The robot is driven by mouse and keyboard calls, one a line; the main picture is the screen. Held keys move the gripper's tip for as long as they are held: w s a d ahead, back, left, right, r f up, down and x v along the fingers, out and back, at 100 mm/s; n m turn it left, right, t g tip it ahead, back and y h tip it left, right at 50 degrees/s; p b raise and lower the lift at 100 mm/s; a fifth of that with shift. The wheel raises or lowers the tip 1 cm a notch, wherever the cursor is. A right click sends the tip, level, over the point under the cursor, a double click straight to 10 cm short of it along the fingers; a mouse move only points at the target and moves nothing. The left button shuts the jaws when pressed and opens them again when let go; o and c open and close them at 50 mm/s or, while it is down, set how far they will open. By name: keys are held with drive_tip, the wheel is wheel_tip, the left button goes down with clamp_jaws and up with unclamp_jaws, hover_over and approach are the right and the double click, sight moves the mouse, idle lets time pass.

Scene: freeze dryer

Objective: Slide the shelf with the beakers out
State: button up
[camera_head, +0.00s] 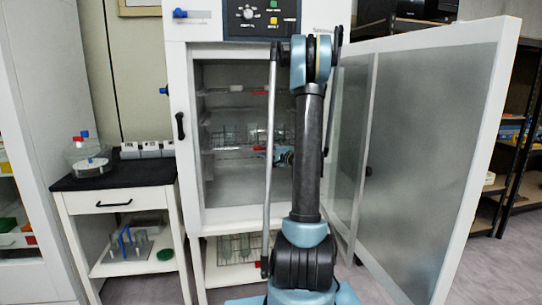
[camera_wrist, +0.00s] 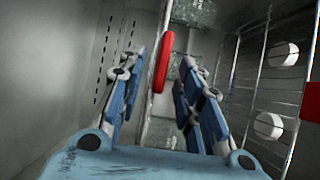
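In the head view, the shelf with the beakers (camera_head: 222,151) is the middle wire shelf inside the open freeze dryer. Clear beakers (camera_head: 232,135) stand on it. A red handle (camera_head: 238,149) is at its front edge. My gripper (camera_head: 270,155) is at the right part of this shelf's front, partly hidden by my arm. In the wrist view, my gripper (camera_wrist: 162,58) has its two blue fingers apart. A red handle (camera_wrist: 162,62) shows in the gap between them, with no clear contact on either side.
The dryer door (camera_head: 425,130) is swung open to the right. An upper shelf (camera_head: 236,89) sits above. Another wire rack with glassware (camera_head: 240,250) stands in the lower compartment. In the wrist view, a wire shelf (camera_wrist: 265,85) runs close along the right. A side table (camera_head: 110,185) stands left.

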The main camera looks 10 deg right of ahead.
sight(257, 146)
drive_tip(key=shift+x, duration=3.45)
drive_tip(key=shift+c, duration=0.4)
clamp_jaws()
